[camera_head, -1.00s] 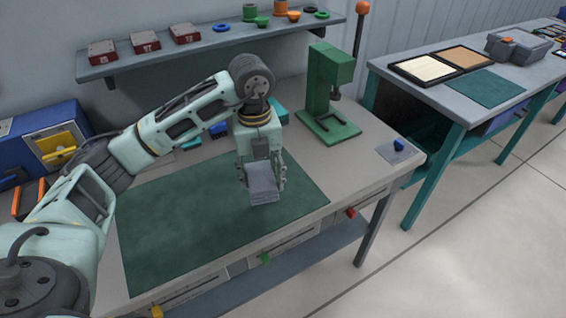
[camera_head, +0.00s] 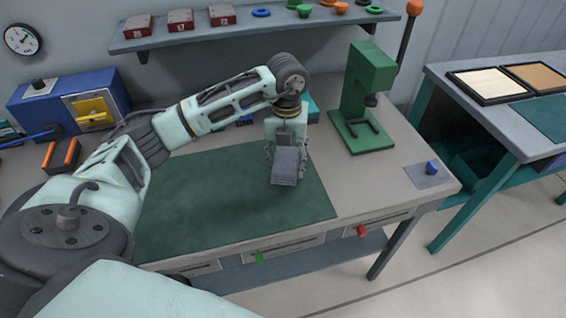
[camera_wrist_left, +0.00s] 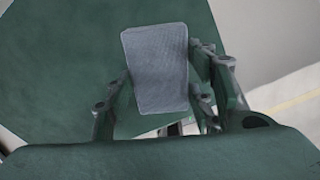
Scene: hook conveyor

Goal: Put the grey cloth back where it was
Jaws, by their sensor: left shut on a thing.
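The grey cloth (camera_head: 285,167) is a folded grey block in the head view. My left gripper (camera_head: 285,152) is shut on it and holds it over the right part of the dark green mat (camera_head: 215,205). In the left wrist view the cloth (camera_wrist_left: 157,68) sits between the two fingers (camera_wrist_left: 162,95), with the green mat (camera_wrist_left: 60,60) behind it. I cannot tell how high the cloth is above the mat. My right gripper is not in view.
A green press (camera_head: 368,85) stands at the back right of the bench. A blue piece on a grey plate (camera_head: 425,178) lies at the right corner. A blue box (camera_head: 65,108) with a yellow handle is at the left. A shelf (camera_head: 240,33) runs above. The mat's left part is bare.

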